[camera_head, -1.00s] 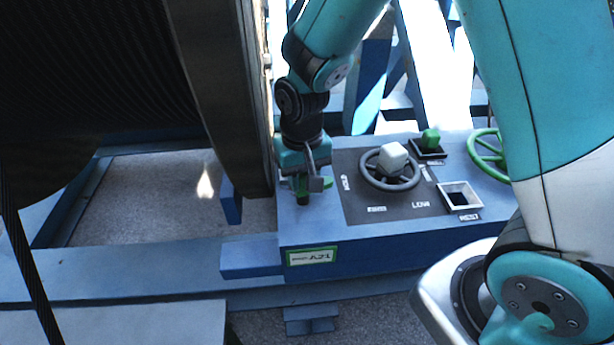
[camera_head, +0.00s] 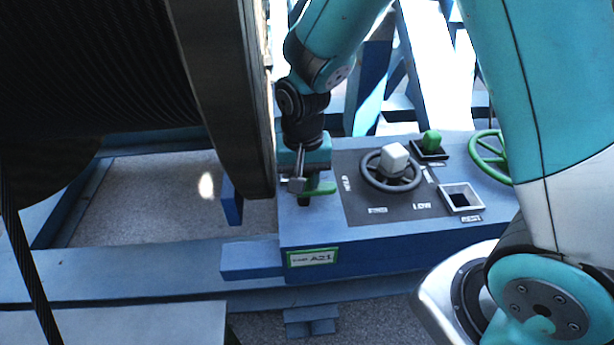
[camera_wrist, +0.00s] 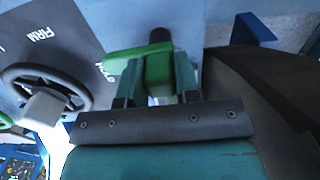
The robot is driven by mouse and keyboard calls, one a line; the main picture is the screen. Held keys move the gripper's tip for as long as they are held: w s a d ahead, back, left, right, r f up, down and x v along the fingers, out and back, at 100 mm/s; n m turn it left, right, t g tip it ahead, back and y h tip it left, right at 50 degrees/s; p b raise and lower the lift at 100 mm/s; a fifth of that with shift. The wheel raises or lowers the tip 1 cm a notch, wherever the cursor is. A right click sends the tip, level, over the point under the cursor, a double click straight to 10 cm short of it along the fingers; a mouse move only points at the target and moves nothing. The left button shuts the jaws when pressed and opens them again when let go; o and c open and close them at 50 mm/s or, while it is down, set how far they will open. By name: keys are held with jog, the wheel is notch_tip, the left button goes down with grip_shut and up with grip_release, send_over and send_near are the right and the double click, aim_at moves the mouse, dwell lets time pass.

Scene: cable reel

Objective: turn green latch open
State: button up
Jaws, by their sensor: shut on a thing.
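The green latch (camera_head: 322,188) sits on the left end of the blue control box, close to the reel's rim. Its green arm points right, toward the dark dial panel. My gripper (camera_head: 303,192) comes down over the latch from above and hides part of it. In the wrist view my gripper (camera_wrist: 158,76) has its two teal fingers on either side of the green latch (camera_wrist: 138,53), shut on its green block. A dark round post shows just beyond the block.
A grey handwheel with a white knob (camera_head: 394,159) stands right of the latch. Beyond are a green knob (camera_head: 431,139), a square socket (camera_head: 460,197) and a green wheel (camera_head: 488,155). The large dark reel (camera_head: 225,90) stands close on the left.

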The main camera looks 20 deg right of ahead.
jog(key=o, duration=0.9)
jog(key=shift+w+d, duration=0.1)
jog(key=shift+w, duration=0.05)
notch_tip(320, 180, up, 18)
jog(key=b, duration=0.3)
jog(key=shift+f, duration=0.25)
